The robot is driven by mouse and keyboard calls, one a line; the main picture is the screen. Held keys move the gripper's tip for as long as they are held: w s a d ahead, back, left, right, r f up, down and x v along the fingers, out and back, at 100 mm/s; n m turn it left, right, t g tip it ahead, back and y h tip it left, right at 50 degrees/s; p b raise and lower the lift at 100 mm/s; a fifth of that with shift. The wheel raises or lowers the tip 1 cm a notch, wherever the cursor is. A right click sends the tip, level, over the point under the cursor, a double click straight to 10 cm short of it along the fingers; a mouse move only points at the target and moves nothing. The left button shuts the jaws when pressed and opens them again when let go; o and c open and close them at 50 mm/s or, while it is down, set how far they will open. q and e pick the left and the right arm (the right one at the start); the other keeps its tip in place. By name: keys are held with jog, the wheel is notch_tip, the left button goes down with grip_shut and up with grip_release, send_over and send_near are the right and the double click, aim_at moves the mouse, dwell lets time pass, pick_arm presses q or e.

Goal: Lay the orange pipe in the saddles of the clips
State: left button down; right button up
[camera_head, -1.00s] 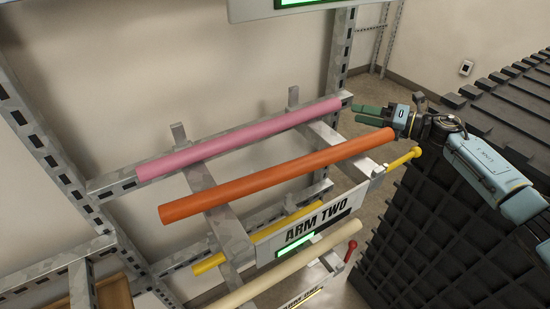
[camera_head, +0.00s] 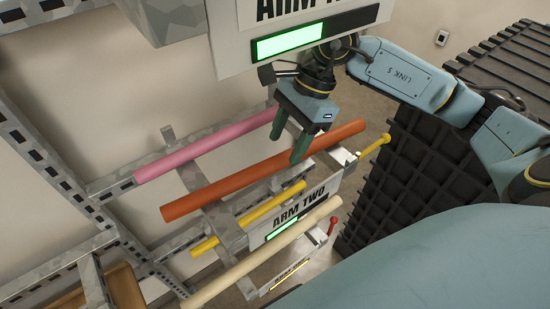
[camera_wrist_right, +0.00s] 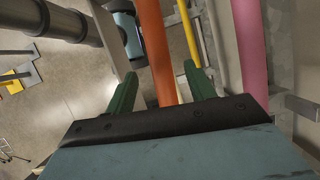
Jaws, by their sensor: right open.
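The orange pipe (camera_head: 230,187) lies across the metal arms of the rack labelled "ARM TWO", beside the pink pipe (camera_head: 205,148). My right gripper (camera_head: 290,150) is over the orange pipe near its right part, with its green fingers pointing down. In the right wrist view the orange pipe (camera_wrist_right: 155,45) runs between the two open green fingers of my gripper (camera_wrist_right: 163,85). I cannot tell whether the fingers touch it. The clips with saddles are not recognisable in these views. My left gripper is not in view.
A yellow pipe (camera_head: 255,213) and a cream pipe (camera_head: 265,252) lie on lower rack arms. A black ribbed block (camera_head: 425,165) stands right. A sign with a green screen (camera_head: 290,43) hangs above.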

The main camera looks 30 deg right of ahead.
aim_at(279, 157)
jog(key=p+x, duration=0.1)
jog(key=x, duration=0.3)
jog(key=shift+a, duration=0.2)
jog(key=shift+c, duration=0.4)
grip_shut()
